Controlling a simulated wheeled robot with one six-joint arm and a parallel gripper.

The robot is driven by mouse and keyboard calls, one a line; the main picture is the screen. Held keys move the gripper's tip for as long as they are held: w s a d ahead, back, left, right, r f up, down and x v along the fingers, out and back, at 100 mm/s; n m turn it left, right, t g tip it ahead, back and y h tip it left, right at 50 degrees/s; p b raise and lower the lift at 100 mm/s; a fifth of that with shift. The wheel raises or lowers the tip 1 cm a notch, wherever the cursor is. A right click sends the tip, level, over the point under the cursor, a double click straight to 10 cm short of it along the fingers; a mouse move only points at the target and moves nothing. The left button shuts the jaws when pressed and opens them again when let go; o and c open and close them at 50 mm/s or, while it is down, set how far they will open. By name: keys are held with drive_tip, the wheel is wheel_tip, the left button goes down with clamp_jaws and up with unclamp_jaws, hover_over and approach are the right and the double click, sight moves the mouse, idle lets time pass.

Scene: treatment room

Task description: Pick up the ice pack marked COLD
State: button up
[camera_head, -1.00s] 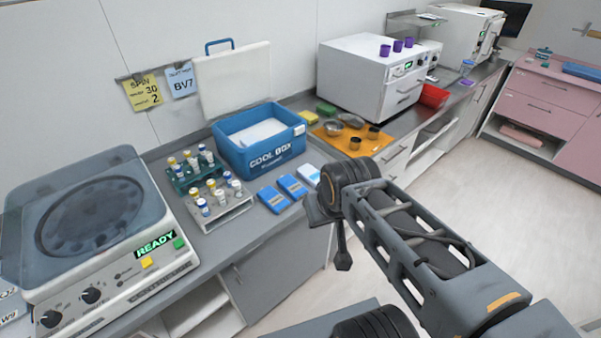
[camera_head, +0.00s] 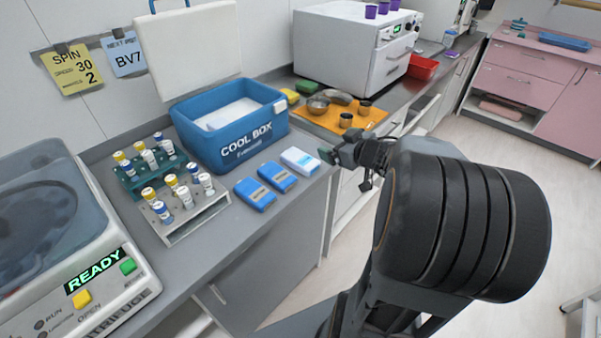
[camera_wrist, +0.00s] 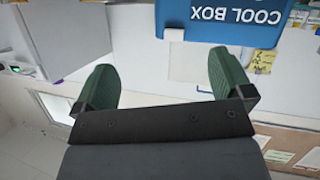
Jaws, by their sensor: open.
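Three ice packs lie flat in a row on the grey counter in front of the blue cool box (camera_head: 225,150): a blue pack (camera_head: 255,194) at left, a blue pack (camera_head: 277,176) in the middle and a white and light-blue pack (camera_head: 300,161) at right. Their labels are too small to read, so I cannot tell which is marked COLD. My gripper (camera_head: 332,156) is just right of the white pack, by the counter edge, and empty. In the wrist view its green fingers (camera_wrist: 164,82) stand apart, the cool box (camera_wrist: 220,22) appears upside down, and no pack shows.
Left of the packs stand a tube rack (camera_head: 192,219) with several capped tubes, a green rack (camera_head: 130,184) and a centrifuge (camera_head: 60,285) showing READY. Behind my gripper is an orange tray (camera_head: 318,117) with metal bowls and cups. The cool box's lid stands raised.

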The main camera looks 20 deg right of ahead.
wheel_tip(320, 180, down, 5)
drive_tip(key=s+g+y+b, duration=0.1)
drive_tip(key=s+y, duration=0.1)
drive_tip(key=y, duration=0.1)
drive_tip(key=n+b, duration=0.1)
drive_tip(key=b, duration=0.1)
approach(298, 157)
drive_tip(key=shift+w+a+f+y, duration=0.15)
drive_tip(key=shift+w+f+y, duration=0.25)
drive_tip(key=shift+w, duration=0.5)
drive_tip(key=shift+b+x, duration=0.65)
drive_tip(key=shift+x, duration=2.35)
drive_tip(key=shift+f, duration=0.1)
drive_tip(key=c, duration=1.1)
